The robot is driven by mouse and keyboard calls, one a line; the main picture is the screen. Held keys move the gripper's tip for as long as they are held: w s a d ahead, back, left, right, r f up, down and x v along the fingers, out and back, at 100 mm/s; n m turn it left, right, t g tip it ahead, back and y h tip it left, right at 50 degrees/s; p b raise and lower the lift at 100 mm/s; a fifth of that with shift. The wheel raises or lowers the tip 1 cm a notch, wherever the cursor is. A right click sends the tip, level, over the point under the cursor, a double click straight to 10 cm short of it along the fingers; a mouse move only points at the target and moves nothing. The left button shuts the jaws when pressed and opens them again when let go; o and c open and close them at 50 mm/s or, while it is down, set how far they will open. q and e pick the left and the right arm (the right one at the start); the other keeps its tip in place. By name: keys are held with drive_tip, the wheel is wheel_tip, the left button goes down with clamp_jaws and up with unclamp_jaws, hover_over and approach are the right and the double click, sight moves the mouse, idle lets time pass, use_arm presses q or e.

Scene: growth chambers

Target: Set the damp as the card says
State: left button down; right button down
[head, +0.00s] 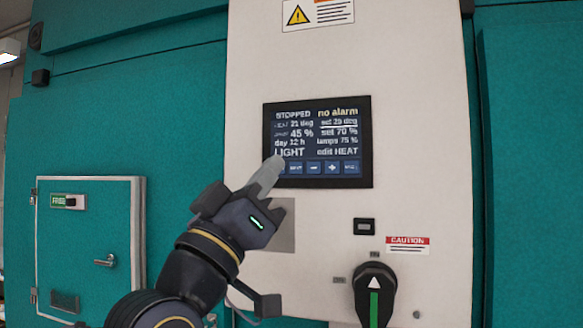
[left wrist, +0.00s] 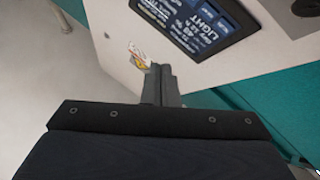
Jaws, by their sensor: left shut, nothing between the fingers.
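The control screen (head: 318,142) is lit on the white panel. It reads "STOPPED", "no alarm", "45 %" beside "set 70 %", "LIGHT" and "edit HEAT". An underlined line reads about "set 29 deg". A row of blue buttons (head: 332,168) runs along its bottom, with minus and plus in the middle. My left gripper (head: 275,163) is shut and empty, its tips over the screen's lower left corner and hiding the leftmost button. Whether they touch is unclear. The left wrist view shows the shut fingers (left wrist: 161,78) below the screen (left wrist: 195,25). No card with settings is readable.
A dark rotary switch with a green mark (head: 374,295) sticks out low on the white panel, below a caution label (head: 408,244). A teal door (head: 90,240) with a handle is at the left. The panel right of the screen is clear.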

sight(296, 168)
use_arm(q)
drive_tip(key=shift+a+r, duration=0.1)
drive_tip(key=shift+r, duration=0.05)
drive_tip(key=shift+w+d+p, duration=0.45)
drive_tip(key=shift+w+p, duration=0.2)
drive_tip(key=shift+w, duration=0.75)
drive_tip(key=shift+w+d+p, duration=0.5)
drive_tip(key=shift+w+p, duration=0.1)
drive_tip(key=shift+w, duration=0.75)
drive_tip(key=shift+w+d+p, duration=0.45)
drive_tip(key=shift+w+p, duration=0.2)
drive_tip(key=shift+w, duration=0.75)
drive_tip(key=shift+w, duration=0.2)
drive_tip(key=shift+w+d, duration=0.1)
drive_tip(key=shift+w, duration=0.15)
